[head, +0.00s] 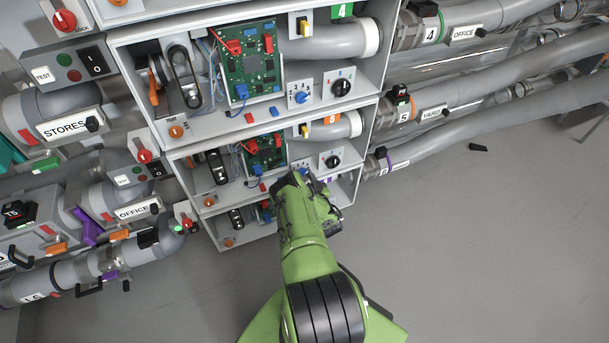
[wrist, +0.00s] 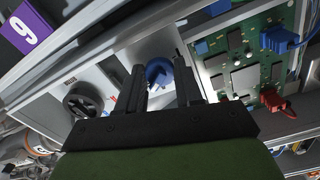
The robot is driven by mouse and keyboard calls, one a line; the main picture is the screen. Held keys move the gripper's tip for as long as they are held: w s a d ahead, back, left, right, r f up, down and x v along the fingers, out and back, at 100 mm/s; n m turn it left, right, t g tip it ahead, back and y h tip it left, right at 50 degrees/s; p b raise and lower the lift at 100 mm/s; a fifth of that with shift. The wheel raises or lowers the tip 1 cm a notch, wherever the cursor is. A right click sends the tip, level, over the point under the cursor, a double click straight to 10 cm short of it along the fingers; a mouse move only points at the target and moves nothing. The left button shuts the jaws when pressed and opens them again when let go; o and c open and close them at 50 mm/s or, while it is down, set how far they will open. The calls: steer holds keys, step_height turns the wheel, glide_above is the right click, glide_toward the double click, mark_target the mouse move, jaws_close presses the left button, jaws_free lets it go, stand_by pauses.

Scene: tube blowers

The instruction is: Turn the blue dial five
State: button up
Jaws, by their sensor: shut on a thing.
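In the wrist view the blue dial (wrist: 158,72) sits on a white panel between the two dark fingers of my gripper (wrist: 160,82), which are shut on it. In the head view my gripper (head: 300,180) reaches into the middle cabinet bay, at its white panel beside the black knob (head: 332,161). My gripper and arm hide most of this dial there, and its setting cannot be read. Another blue dial (head: 299,97) shows uncovered on the panel of the bay above.
The black knob also shows left of the fingers in the wrist view (wrist: 84,99). A green circuit board (wrist: 258,65) with blue and red plugs is to the right. A shelf edge with a purple label (wrist: 33,27) runs close by. Open floor (head: 470,250) lies at right.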

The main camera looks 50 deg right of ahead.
steer(key=shift+m, duration=0.6)
steer(key=o, duration=1)
steer(key=shift+o, duration=0.2)
steer(key=shift+f, duration=0.1)
